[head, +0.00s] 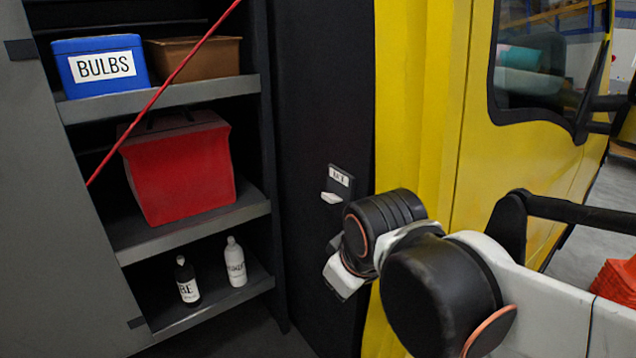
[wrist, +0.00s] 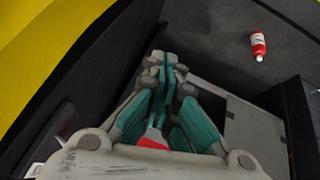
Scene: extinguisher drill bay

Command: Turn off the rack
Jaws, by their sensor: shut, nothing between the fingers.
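A small dark switch plate (head: 340,181) with a white label, its letters too small to read surely, is on the black panel right of the shelves in the head view. A white lever or tab (head: 331,198) sticks out below the label. Whether it is up or down, I cannot tell. My gripper (wrist: 163,65) is shut and empty in the wrist view, its teal fingers together. In the head view its pale wrist part is below and right of the switch, apart from it; the fingertips are not clear there.
The shelves hold a blue BULBS box (head: 101,65), a brown bin (head: 193,57), a red case (head: 179,168), a black bottle (head: 187,282) and a white bottle (head: 235,262). A red line crosses them. A yellow vehicle (head: 410,100) stands right. A red bottle (wrist: 258,46) shows in the wrist view.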

